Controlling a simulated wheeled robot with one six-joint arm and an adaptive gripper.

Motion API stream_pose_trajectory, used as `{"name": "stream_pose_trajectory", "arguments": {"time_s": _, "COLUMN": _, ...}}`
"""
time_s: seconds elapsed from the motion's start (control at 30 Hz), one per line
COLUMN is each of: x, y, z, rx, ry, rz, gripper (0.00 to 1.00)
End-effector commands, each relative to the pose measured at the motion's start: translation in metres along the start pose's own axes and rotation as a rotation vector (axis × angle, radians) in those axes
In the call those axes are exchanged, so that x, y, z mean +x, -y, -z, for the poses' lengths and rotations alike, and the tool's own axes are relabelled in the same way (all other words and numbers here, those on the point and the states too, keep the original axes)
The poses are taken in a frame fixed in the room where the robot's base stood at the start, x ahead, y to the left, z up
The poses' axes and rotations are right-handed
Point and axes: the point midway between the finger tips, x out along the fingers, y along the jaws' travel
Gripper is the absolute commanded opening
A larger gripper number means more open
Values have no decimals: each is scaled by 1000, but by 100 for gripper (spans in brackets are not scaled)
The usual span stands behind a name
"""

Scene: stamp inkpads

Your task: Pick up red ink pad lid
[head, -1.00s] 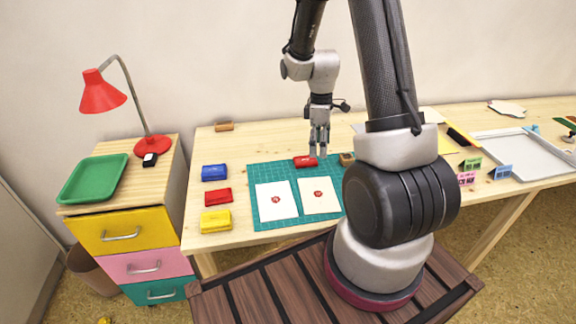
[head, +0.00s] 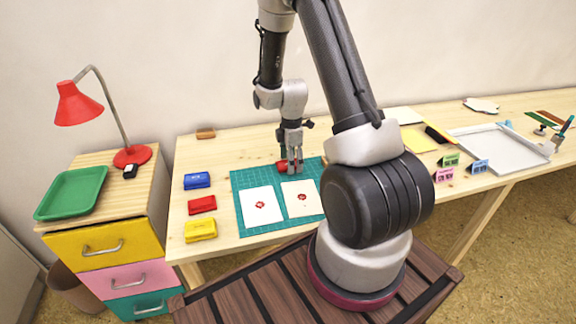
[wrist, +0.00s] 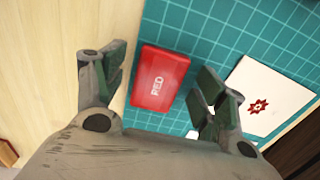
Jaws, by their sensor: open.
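A red rectangular piece marked RED (wrist: 158,78), which I take as the red ink pad lid, lies label up on the teal cutting mat (wrist: 215,25) near its edge. In the head view its left part (head: 282,167) shows beside my fingers. I cannot tell if a pad base is under it. My gripper (head: 293,168) is over it, pointing down. In the wrist view my open gripper (wrist: 160,72) has one finger on each side of the red piece, with gaps between. Another red ink pad (head: 202,204) sits on the table to the left.
A blue pad (head: 197,180) and a yellow pad (head: 200,230) flank the other red pad. Two white cards with red prints, left (head: 262,206) and right (head: 301,198), lie on the mat. A wooden block (head: 205,133) is at the back. Bare table surrounds the mat's left side.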

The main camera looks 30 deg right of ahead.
Motion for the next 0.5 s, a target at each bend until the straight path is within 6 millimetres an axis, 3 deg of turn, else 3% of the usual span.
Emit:
{"name": "stream_pose_trajectory", "arguments": {"time_s": 0.17, "x": 0, "y": 0, "z": 0, "rx": 0, "ry": 0, "rz": -1, "gripper": 71}}
{"name": "stream_pose_trajectory", "arguments": {"time_s": 0.37, "x": 0, "y": 0, "z": 0, "rx": 1, "ry": 0, "rz": -1, "gripper": 37}}
{"name": "stream_pose_trajectory", "arguments": {"time_s": 0.5, "x": 0, "y": 0, "z": 0, "rx": 1, "ry": 0, "rz": -1, "gripper": 33}}
